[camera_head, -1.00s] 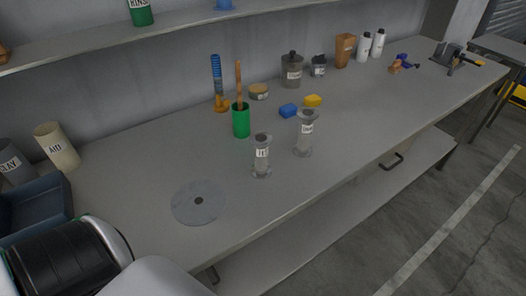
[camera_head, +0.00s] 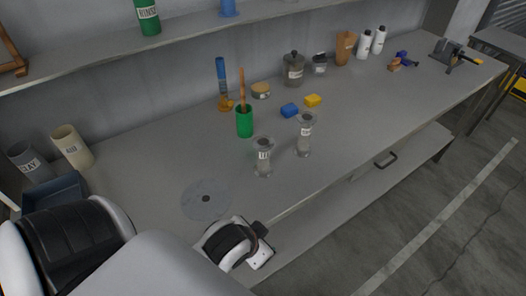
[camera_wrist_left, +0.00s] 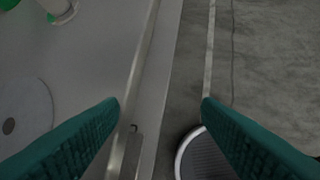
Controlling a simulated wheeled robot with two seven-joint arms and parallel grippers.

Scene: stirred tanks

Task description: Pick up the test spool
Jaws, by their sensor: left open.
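Two grey, waisted spools with white labels stand upright on the bench: a left one (camera_head: 263,157) and a right one (camera_head: 305,134). Their labels are too blurred to tell which is the test spool. Part of what looks like a spool (camera_wrist_left: 60,10) shows at the top left edge of the left wrist view. My left gripper (camera_wrist_left: 162,103) is open and empty, its green fingers spread around the bench's front edge, apart from the spools. In the head view my left arm reaches in at the bottom; its fingers cannot be made out. My right gripper is not in view.
A flat grey disc (camera_head: 190,206) lies left of the spools. The bench (camera_head: 345,150) is clear right of the spools.

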